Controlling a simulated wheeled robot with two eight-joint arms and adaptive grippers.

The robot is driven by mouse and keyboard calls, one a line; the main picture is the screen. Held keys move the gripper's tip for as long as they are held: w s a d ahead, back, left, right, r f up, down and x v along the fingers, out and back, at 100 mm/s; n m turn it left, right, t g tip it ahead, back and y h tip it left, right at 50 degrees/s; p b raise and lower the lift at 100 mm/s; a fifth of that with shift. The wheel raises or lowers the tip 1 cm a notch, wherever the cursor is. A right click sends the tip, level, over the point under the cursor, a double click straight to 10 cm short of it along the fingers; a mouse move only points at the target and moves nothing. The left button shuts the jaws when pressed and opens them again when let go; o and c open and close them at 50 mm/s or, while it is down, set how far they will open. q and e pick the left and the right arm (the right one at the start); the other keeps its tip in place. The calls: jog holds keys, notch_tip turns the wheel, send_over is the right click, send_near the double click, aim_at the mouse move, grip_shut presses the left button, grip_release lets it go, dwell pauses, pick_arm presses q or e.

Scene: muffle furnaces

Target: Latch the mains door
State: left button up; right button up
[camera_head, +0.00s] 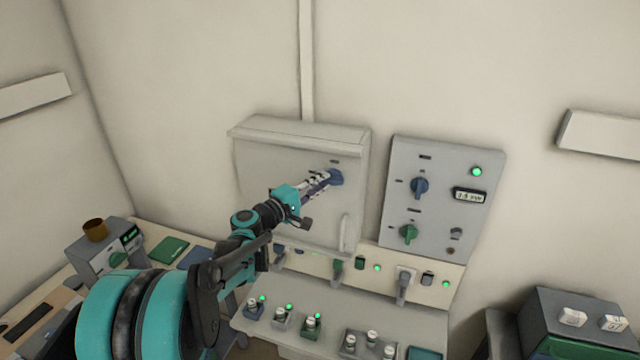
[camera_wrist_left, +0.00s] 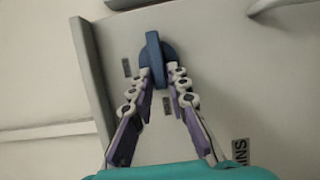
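The mains door is the front of a grey wall box (camera_head: 270,160), and its panel (camera_wrist_left: 215,75) fills much of the left wrist view. It looks closed. A dark blue round knob (camera_head: 337,176) with a raised grip bar sits near its upper right; the knob (camera_wrist_left: 153,50) shows at the top middle in the wrist view, bar upright in that picture. My left gripper (camera_head: 328,179) reaches the knob from the left. Its fingertips (camera_wrist_left: 162,74) are parted at the knob, with a gap right of the bar; firm contact cannot be told. My right gripper is out of view.
A grey vertical handle (camera_head: 345,232) is on the box's lower right. A control panel (camera_head: 440,215) with blue and green knobs hangs to the right. Below are a ledge (camera_head: 290,340) with switches and lit green lamps. A dark box (camera_head: 580,310) stands at lower right.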

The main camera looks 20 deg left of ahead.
pick_arm(q)
jog(key=shift+o, duration=0.9)
jog(key=v, duration=1.2)
jog(key=shift+f, duration=0.1)
